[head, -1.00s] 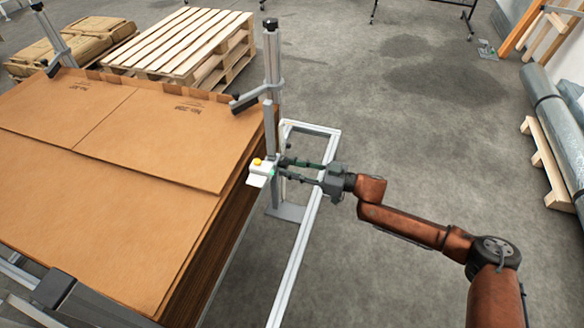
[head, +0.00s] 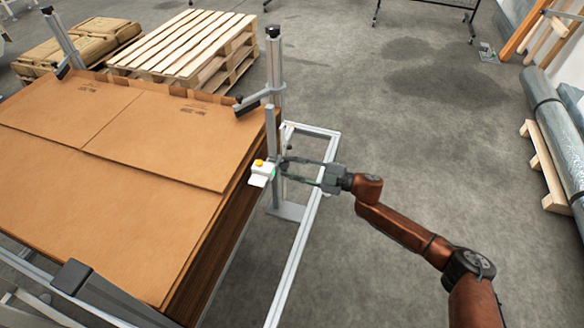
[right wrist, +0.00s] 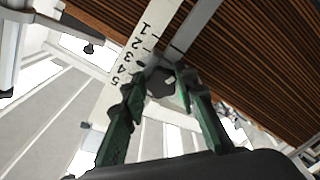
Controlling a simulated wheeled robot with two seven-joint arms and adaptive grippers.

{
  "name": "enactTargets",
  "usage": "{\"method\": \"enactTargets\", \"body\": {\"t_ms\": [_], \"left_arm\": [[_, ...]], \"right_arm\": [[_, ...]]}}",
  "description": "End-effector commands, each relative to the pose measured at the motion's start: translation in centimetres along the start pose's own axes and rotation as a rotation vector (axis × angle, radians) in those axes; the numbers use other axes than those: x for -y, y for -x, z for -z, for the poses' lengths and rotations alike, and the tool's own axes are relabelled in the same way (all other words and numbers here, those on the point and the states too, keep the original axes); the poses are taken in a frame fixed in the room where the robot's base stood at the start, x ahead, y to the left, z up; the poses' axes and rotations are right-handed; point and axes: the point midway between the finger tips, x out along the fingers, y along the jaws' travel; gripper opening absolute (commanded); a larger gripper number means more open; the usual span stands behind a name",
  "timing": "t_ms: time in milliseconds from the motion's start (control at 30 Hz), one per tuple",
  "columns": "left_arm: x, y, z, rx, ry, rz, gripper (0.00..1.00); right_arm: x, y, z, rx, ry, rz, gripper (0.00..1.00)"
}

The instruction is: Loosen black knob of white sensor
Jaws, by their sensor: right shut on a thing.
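The white sensor (head: 261,173) with a yellow top sits beside the upright metal post (head: 278,125) at the corner of the cardboard stack. My right gripper (head: 285,167) reaches in from the right at the sensor's height. In the right wrist view its green fingers (right wrist: 155,95) close around the black knob (right wrist: 160,82), which is partly hidden by the fingertips. A scale strip with black numbers (right wrist: 135,45) runs behind the knob. My left gripper is not in view.
The tall stack of cardboard sheets (head: 150,140) stands left of the post. A metal frame (head: 300,250) runs along its right side. A wooden pallet (head: 185,40) is behind.

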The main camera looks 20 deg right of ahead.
Motion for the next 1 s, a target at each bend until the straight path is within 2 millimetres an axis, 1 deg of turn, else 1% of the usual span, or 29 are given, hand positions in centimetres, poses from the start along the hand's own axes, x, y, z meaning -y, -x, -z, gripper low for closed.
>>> {"method": "enactTargets", "body": {"t_ms": [300, 767, 800, 1000], "left_arm": [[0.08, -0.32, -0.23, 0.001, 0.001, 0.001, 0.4], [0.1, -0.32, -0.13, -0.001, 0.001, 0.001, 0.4], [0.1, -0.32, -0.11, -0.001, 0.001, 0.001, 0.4], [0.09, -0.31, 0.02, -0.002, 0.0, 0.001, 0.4]], "right_arm": [[-0.01, -0.07, 0.2, -0.005, 0.089, 0.001, 0.03], [0.04, -0.09, 0.21, -0.006, 0.1, 0.002, 0.03], [0.04, -0.09, 0.21, -0.005, 0.1, 0.002, 0.29], [0.01, -0.05, 0.13, -0.003, 0.099, 0.001, 0.43]]}}
